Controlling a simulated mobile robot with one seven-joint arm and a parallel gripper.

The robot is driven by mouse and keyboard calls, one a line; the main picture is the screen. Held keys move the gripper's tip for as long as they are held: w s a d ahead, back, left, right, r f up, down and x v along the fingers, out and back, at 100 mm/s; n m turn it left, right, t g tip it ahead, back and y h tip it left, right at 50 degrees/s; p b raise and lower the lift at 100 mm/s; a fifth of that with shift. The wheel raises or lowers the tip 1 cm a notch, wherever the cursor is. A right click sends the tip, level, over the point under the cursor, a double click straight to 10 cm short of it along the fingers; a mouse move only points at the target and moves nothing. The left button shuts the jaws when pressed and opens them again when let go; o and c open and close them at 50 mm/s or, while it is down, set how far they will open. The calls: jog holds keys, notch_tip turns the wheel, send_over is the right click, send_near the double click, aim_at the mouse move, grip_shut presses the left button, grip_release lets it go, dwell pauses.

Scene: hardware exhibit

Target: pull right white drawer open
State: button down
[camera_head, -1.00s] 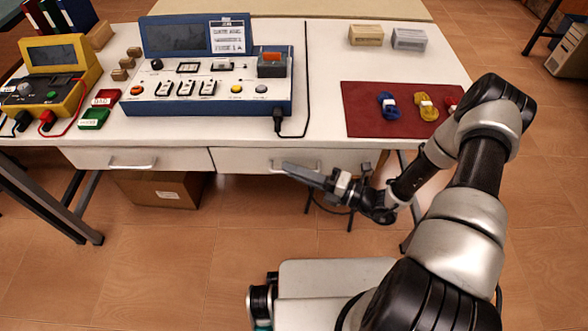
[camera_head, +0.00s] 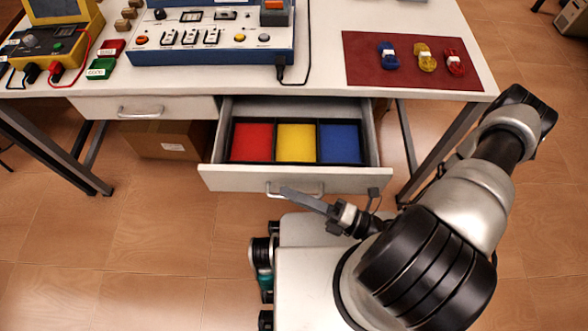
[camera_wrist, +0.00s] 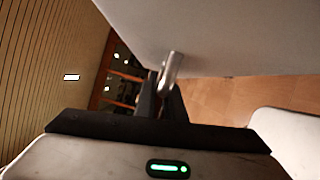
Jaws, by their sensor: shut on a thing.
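The right white drawer (camera_head: 240,181) is pulled well out from under the table. Inside it a black divided tray shows a red (camera_head: 251,142), a yellow (camera_head: 296,142) and a blue (camera_head: 340,143) compartment. Its metal bar handle (camera_head: 308,189) is on the front face. My gripper (camera_head: 290,193) is at the left part of this handle. In the wrist view my gripper (camera_wrist: 162,88) is shut on the handle (camera_wrist: 171,68), close to the drawer's front (camera_wrist: 230,35). The far fingertip is partly hidden by the handle.
The left white drawer (camera_head: 160,108) is closed. A cardboard box (camera_head: 165,140) stands on the floor below it. A blue control panel (camera_head: 210,40) and a red mat (camera_head: 410,62) with several coloured pieces lie on the white table. Open floor lies in front.

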jog(key=shift+s, duration=2)
jog(key=c, duration=1.8)
grip_release()
jog(key=shift+c, duration=0.2)
jog(key=v, duration=1.7)
jog(key=shift+d, duration=0.2)
jog(key=shift+s, duration=0.1)
